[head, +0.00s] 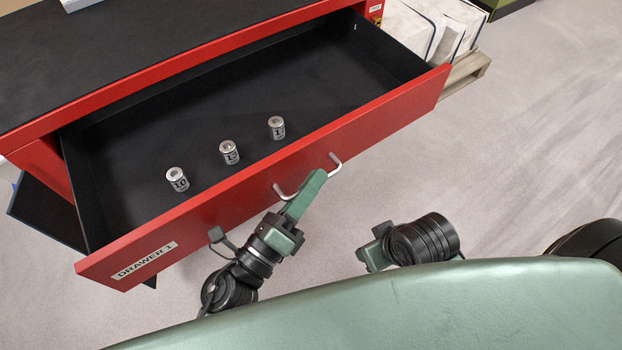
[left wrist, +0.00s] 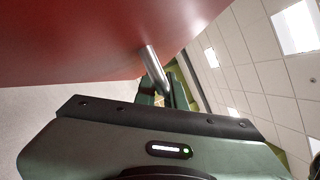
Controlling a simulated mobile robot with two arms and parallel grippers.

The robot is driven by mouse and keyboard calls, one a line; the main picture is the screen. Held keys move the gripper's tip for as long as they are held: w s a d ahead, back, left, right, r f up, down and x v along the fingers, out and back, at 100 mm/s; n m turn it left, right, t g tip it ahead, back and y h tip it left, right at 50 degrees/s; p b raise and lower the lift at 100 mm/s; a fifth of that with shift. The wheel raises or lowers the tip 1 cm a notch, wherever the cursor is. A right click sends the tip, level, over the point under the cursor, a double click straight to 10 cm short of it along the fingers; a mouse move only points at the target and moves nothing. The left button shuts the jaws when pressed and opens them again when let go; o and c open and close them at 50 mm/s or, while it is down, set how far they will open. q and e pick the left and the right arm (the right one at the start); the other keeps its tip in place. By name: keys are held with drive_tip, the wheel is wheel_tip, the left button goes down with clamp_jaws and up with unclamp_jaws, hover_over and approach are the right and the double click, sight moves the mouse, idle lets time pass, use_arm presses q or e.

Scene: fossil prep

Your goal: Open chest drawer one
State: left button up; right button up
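Drawer one (head: 262,188) is the red-fronted, black-lined drawer of the chest (head: 150,68), with a "DRAWER 1" label (head: 146,260) at its lower left. It stands pulled far out, its inside showing. A silver bar handle (head: 335,160) is on its front. My left gripper (head: 313,180) is at the handle, its fingers closed around the bar. In the left wrist view the metal bar (left wrist: 152,64) runs down between the green fingers (left wrist: 162,88), under the red front. Part of my right arm shows in the head view; its fingertips do not.
Several small labelled metal cylinders, one of them the middle cylinder (head: 229,152), stand upright in the drawer. Pale slabs (head: 420,28) on a wooden pallet (head: 466,72) stand right of the chest. The grey floor (head: 530,140) at the right is clear.

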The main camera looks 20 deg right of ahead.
use_arm(q)
drive_tip(key=shift+o, duration=0.7)
drive_tip(key=b+v, duration=0.1)
drive_tip(key=v, duration=0.7)
drive_tip(key=shift+d+f, duration=0.1)
